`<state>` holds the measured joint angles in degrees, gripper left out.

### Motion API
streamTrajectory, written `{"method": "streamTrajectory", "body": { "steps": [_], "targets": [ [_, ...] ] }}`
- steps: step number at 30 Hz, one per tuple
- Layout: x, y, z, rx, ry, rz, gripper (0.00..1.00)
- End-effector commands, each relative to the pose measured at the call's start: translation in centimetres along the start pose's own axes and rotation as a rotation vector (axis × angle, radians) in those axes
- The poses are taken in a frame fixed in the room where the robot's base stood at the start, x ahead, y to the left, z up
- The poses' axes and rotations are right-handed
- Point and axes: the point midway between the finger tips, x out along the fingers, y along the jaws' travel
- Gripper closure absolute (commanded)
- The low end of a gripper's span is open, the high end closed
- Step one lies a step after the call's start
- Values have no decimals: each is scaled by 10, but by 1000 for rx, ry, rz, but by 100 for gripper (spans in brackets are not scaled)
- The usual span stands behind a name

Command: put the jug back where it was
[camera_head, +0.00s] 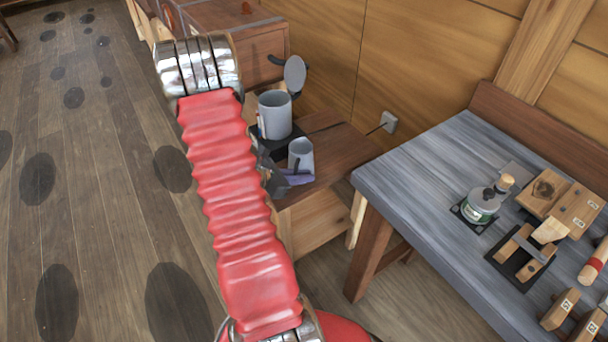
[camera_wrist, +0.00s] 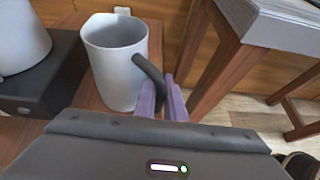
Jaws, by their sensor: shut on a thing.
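The jug is a pale grey, open-topped vessel with a spout and a dark handle. In the wrist view the jug (camera_wrist: 112,70) stands upright just ahead of my gripper (camera_wrist: 164,100), whose purple fingers are closed on the dark handle. In the head view the jug (camera_head: 301,152) is at the front of a low wooden cabinet (camera_head: 345,148), with my gripper (camera_head: 292,178) at its near side. I cannot tell whether its base touches the wood.
A larger grey pot (camera_head: 275,115) with a raised lid stands on a black base (camera_wrist: 50,75), close left of the jug. A wall socket (camera_head: 389,122) is behind.

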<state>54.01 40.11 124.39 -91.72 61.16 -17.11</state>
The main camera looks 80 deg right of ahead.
Motion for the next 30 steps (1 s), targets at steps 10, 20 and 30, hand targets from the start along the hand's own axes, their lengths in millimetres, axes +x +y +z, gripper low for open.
{"method": "streamTrajectory", "body": {
  "steps": [10,20,30],
  "targets": [
    [1,0,-1,1,-1,0,100],
    [1,0,-3,1,0,0,72],
    [0,0,-1,1,0,1,71]
  ]
}}
